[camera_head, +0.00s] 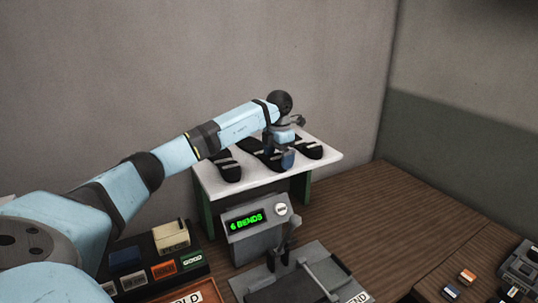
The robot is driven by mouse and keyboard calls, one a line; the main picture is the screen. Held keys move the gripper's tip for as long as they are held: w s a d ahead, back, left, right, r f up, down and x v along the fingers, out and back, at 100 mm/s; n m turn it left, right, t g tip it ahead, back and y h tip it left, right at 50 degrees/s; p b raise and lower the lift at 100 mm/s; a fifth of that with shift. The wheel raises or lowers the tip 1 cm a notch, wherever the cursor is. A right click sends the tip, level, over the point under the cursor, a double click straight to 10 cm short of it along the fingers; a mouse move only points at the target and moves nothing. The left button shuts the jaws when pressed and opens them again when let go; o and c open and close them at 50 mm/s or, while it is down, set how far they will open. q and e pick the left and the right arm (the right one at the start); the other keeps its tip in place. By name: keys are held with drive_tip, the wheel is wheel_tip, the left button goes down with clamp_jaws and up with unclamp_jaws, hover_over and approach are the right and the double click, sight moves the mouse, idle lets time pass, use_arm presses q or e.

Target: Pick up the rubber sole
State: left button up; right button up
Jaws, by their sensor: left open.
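Several black rubber soles with pale bands lie on a white raised shelf (325,161) in the head view: a left one (228,168), a middle one (252,147) and a right one (310,151). My left arm reaches in from the left. My left gripper (286,158) is open and points down at the middle sole, partly hiding it. I cannot tell whether its fingers touch the sole. My right gripper is not in view.
A grey press with a green "6 BENDS" display (246,221) stands in front of the shelf. A tray with labelled blocks (163,270) is at the lower left. Small blocks (467,277) and a dark device (522,268) lie at the lower right. The wooden table right of the shelf is clear.

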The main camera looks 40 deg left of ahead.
use_arm(q)
drive_tip(key=shift+f, duration=0.3)
drive_tip(key=c, duration=1.1)
drive_tip(key=shift+r, duration=0.1)
